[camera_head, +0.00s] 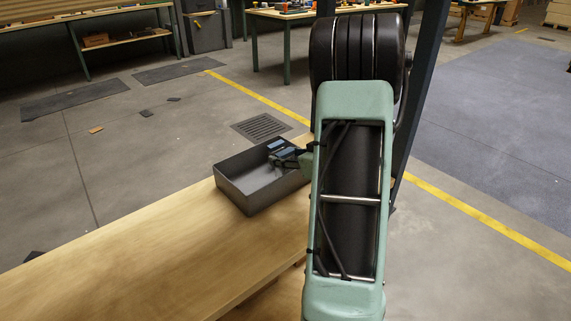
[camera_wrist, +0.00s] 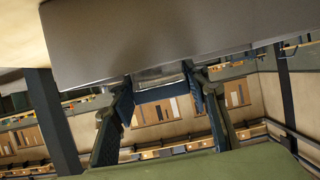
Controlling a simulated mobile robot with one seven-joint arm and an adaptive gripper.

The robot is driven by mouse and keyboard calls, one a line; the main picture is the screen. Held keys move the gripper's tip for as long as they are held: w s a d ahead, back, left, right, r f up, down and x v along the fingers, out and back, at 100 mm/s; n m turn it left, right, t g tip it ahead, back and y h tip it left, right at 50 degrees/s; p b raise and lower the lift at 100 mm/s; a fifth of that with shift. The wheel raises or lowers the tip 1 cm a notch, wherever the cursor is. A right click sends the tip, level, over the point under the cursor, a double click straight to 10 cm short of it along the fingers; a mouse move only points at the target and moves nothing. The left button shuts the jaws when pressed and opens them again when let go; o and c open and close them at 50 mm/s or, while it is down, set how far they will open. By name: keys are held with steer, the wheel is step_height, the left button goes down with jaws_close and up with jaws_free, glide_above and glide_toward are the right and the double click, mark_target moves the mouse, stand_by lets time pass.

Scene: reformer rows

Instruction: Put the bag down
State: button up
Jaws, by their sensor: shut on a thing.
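A dark grey open-topped bin (camera_head: 245,190) stands on the wooden bench at its far end. My gripper (camera_head: 283,156) is at the bin's right side, over its opening, partly hidden behind my arm. In the wrist view, my gripper (camera_wrist: 161,82) has its two fingers on either side of a small greyish, see-through piece with a blue strip, which seems to be the bag (camera_wrist: 160,76). A light blue patch at the fingers in the head view may be part of it. Most of the bag is hidden. I cannot tell whether it touches the bin floor.
The wooden bench top (camera_head: 130,255) is clear to the left of the bin. A dark upright post (camera_head: 418,95) stands just right of my arm. A floor grate (camera_head: 261,127) and yellow line lie beyond the bench; other workbenches stand at the back.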

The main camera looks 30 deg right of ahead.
step_height(320, 180, down, 2)
steer(key=shift+w, duration=0.1)
steer(key=shift+f+b, duration=0.2)
steer(key=shift+b, duration=0.25)
steer(key=o, duration=1.2)
steer(key=shift+o, duration=0.2)
steer(key=shift+r, duration=0.15)
steer(key=shift+r+p, duration=0.15)
steer(key=shift+p, duration=0.4)
steer(key=p+v, duration=0.1)
steer(key=v, duration=1.1)
steer(key=shift+a, duration=0.1)
